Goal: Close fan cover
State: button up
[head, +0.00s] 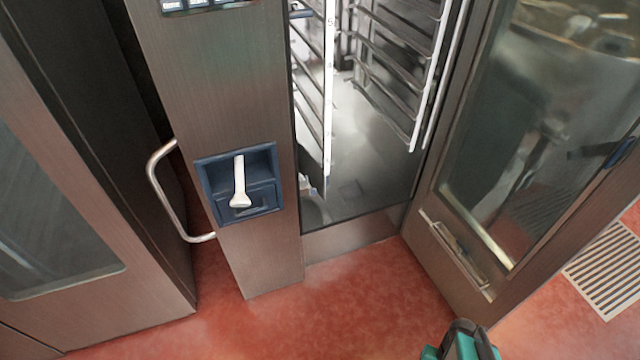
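The steel oven cabinet (350,238) stands open in the head view. Its chamber (370,150) holds wire rack rails (395,85) on the right and a rail frame with a white upright strip (328,90) on the left. I cannot clearly make out the fan cover; the left inner wall is mostly hidden behind the front column and the rails. A black and teal part of mine (462,342) shows at the bottom edge, in front of the open door. Its fingertips do not show, and nothing is seen held.
The glass oven door (550,130) stands swung open to the right. A front column (215,90) carries a blue recess with a white hand shower (239,185). A neighbouring cabinet with a bar handle (165,195) is at left. Red floor (350,300) is clear in front; a grate (610,270) lies right.

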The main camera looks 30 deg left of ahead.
aim_at(309, 166)
jog(key=u, duration=4.75)
jog(key=i, duration=0.1)
jog(key=z, duration=3.6)
jog(key=i, duration=0.25)
jog(key=u, duration=1.6)
jog(key=i, duration=0.25)
jog(key=z, duration=0.45)
